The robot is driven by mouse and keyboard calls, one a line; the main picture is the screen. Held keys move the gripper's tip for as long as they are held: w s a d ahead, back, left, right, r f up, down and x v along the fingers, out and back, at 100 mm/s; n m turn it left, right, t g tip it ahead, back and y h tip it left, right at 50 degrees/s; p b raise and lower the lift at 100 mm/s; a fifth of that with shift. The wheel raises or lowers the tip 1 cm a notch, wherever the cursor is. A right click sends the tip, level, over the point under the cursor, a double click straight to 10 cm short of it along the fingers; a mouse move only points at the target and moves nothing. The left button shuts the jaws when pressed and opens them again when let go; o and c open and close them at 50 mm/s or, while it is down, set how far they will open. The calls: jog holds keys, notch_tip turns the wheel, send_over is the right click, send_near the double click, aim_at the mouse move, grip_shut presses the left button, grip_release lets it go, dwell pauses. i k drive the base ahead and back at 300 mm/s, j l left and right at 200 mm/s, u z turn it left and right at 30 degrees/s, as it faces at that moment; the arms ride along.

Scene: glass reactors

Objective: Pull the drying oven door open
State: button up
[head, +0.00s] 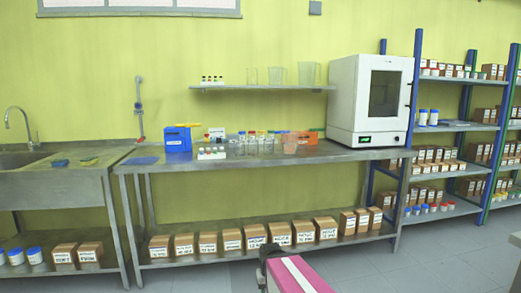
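The drying oven (343,95) is a white box on the right end of the metal workbench. Its door (408,95), with a dark window, faces the front right and looks closed. A small green display (364,139) glows below the window. I cannot make out a door handle at this size. My gripper's fingers do not show in the head view. A pink part with a white stripe and a dark joint, probably my arm, shows at the bottom centre, well apart from the oven.
The workbench (330,153) holds glass bottles, a blue box (178,139) and orange containers left of the oven. Cardboard boxes stand on its lower shelf. A blue-framed rack (414,75) stands close to the oven's right. The grey floor (375,267) before the bench's right end is clear.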

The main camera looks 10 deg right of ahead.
aim_at(366, 63)
jog(key=z, duration=1.3)
jog(key=i, duration=0.3)
